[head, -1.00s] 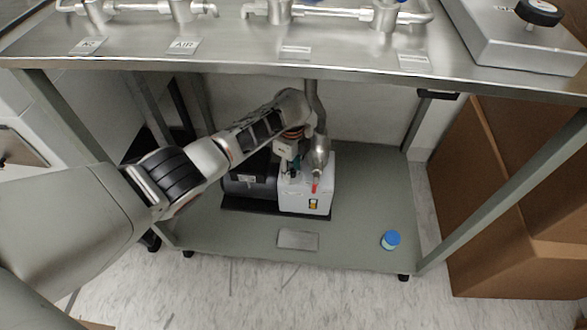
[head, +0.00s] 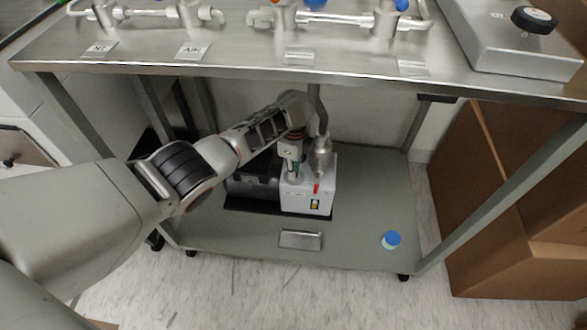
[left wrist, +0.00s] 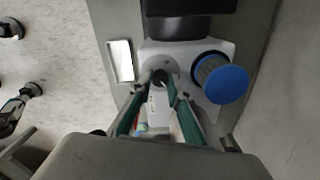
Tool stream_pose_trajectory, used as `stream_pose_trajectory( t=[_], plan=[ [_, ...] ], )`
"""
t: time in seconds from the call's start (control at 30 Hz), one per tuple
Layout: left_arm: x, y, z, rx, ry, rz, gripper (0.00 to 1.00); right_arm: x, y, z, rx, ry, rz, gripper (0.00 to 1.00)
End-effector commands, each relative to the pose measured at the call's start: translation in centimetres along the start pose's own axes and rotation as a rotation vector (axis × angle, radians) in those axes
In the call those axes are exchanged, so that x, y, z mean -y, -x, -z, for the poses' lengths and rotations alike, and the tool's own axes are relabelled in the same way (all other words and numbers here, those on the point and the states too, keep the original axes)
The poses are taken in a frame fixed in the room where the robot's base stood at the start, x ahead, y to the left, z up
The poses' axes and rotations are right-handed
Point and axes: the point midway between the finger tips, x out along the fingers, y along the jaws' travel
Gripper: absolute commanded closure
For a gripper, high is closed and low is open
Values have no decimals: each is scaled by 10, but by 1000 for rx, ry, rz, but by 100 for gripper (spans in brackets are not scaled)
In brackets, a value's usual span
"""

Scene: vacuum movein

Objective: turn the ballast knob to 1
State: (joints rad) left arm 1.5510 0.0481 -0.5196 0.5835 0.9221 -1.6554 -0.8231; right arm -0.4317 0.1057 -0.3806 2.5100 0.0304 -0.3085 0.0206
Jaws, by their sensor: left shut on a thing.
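The white pump (head: 318,200) with its dark motor (head: 255,177) stands on the lower shelf. My left gripper (head: 292,168) reaches down from the left to the pump's top. In the left wrist view my left gripper's green-padded fingers (left wrist: 163,88) are close together around a small dark knob (left wrist: 158,75) on the pump's top face, the ballast knob. The fingers are shut on it and partly cover it. The numbers around the knob are too small to read. My right gripper is not in view.
A blue-capped ribbed part (left wrist: 222,82) stands close beside the fingers. A metal fitting with a hose (head: 322,155) rises just right of my gripper. A small metal tray (head: 300,239) and a blue-capped jar (head: 391,240) lie on the shelf. The bench top (head: 250,62) hangs above.

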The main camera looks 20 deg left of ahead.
Motion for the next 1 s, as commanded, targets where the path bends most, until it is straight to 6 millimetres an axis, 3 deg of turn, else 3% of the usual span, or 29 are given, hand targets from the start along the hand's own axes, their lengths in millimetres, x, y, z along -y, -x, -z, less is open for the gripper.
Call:
stream_pose_trajectory(
  t=[0.4, 1.0],
  plan=[
    [0, 0, 2, -4, 387, -2, 100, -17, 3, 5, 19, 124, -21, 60],
    [-1, -2, 1, -3, 800, -3, 100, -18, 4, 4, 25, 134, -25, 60]
  ],
)
